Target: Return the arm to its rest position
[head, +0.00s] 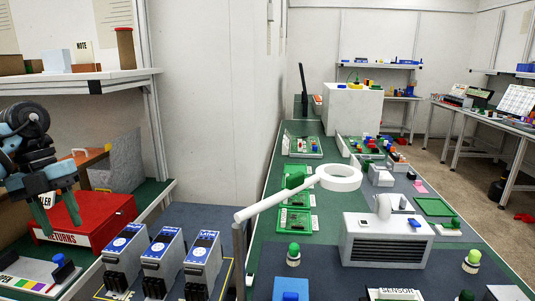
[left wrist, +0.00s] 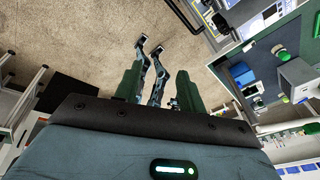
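My left gripper (head: 60,226) hangs at the far left of the head view, with its green fingers pointing down and apart. It is in front of the red RETURNS box (head: 100,222), and nothing shows between the fingers. The left wrist view also shows the left gripper (left wrist: 158,70), with its two green fingers spread and no object held. Beyond them are the floor and some thin dark jointed shapes that I cannot name for sure. My right gripper does not show clearly in either view.
Three grey-and-blue units (head: 162,262) stand on the bench right of the RETURNS box. A shelf (head: 115,78) with small items is above the arm. A green bench (head: 330,230) with a grey vented box (head: 386,240) and a white lamp arm (head: 280,201) lies to the right.

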